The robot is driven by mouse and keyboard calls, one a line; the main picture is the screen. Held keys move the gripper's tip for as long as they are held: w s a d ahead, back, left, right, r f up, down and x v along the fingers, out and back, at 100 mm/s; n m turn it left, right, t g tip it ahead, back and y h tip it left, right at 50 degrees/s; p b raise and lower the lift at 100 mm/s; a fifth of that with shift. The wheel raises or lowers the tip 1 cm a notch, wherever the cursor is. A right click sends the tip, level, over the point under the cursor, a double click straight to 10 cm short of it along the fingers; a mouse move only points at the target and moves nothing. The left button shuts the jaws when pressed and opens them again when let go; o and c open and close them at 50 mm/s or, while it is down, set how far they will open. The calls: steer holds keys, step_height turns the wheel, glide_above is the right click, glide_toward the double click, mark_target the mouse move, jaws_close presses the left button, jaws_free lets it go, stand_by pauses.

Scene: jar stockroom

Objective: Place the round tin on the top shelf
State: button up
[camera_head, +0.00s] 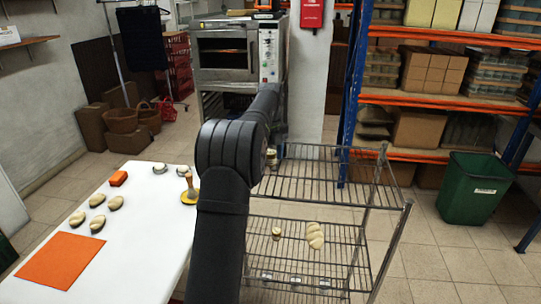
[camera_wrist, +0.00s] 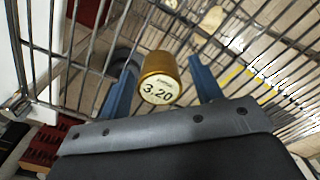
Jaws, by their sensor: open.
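The round tin (camera_wrist: 160,78) is gold, with a pale end marked 3.20 facing the wrist camera. In the wrist view it is between the two blue fingers of my gripper (camera_wrist: 162,66), which are spread apart with a gap on each side of it. Wire shelf bars show behind it. In the head view, a small gold-brown tin (camera_head: 272,160) shows at the far left corner of the top shelf (camera_head: 325,178), beside my arm. My arm hides most of the gripper there. I cannot tell exactly how the tin rests on the wires.
The rack's middle shelf (camera_head: 345,262) holds a small jar (camera_head: 276,233) and a bread loaf (camera_head: 314,237). Low tins (camera_head: 296,281) sit below. A white table (camera_head: 140,225) with rolls and an orange mat (camera_head: 60,260) stands left. Most of the top shelf is clear.

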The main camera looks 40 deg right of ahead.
mark_target(270, 152)
steer(key=shift+r, duration=0.1)
step_height(270, 152, up, 12)
stand_by(0.5)
step_height(270, 152, down, 12)
steer(key=shift+r, duration=1.4)
steer(key=shift+f, duration=0.1)
